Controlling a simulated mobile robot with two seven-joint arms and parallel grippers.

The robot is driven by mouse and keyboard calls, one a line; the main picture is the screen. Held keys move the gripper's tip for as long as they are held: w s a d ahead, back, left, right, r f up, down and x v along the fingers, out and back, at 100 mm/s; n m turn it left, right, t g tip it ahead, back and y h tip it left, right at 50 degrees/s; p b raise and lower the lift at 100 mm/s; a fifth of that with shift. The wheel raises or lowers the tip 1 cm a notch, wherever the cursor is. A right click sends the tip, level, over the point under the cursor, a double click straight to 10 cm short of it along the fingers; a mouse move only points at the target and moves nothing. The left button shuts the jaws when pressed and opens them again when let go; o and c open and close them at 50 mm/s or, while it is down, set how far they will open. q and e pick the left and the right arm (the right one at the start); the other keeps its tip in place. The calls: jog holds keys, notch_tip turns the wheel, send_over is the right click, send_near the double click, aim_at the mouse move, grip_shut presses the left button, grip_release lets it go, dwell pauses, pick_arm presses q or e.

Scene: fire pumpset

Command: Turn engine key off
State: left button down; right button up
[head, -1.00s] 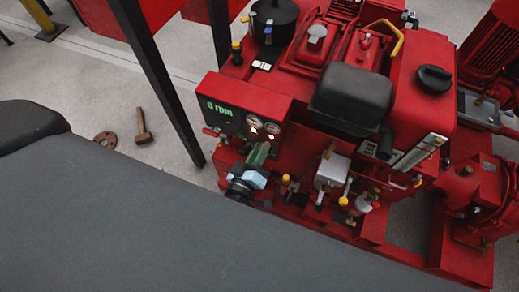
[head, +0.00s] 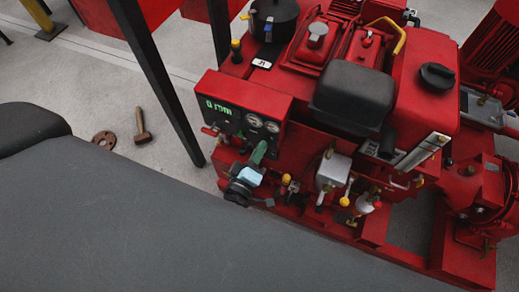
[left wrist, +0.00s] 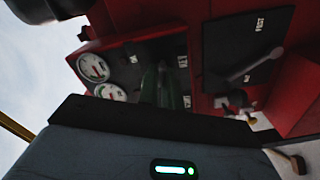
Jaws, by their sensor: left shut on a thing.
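The red engine control panel (head: 243,105) carries a green readout (head: 219,106), which seems to show 0 rpm, and two round gauges (head: 263,123). My left gripper (head: 258,153) is at the lower edge of the panel, just below the gauges. Its green fingers also show in the left wrist view (left wrist: 156,84), close against the dark panel face beside the gauges (left wrist: 93,67). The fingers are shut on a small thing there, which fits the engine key. The key itself is hidden by the fingers. My right gripper is out of view.
A black lever (left wrist: 256,66) on a plate marked FAST is beside the fingers in the left wrist view. The red engine (head: 425,75) fills the space behind and right. A hammer (head: 141,125) and a brown disc (head: 104,139) lie on the floor at left.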

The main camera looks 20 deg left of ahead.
pick_arm(q)
jog(key=n+b, duration=0.1)
jog(key=n, duration=0.4)
jog(key=shift+f+b, duration=0.15)
jog(key=shift+b, duration=0.15)
dwell(0.4)
jog(key=c, duration=1.6)
grip_release()
jog(key=shift+s, duration=0.15)
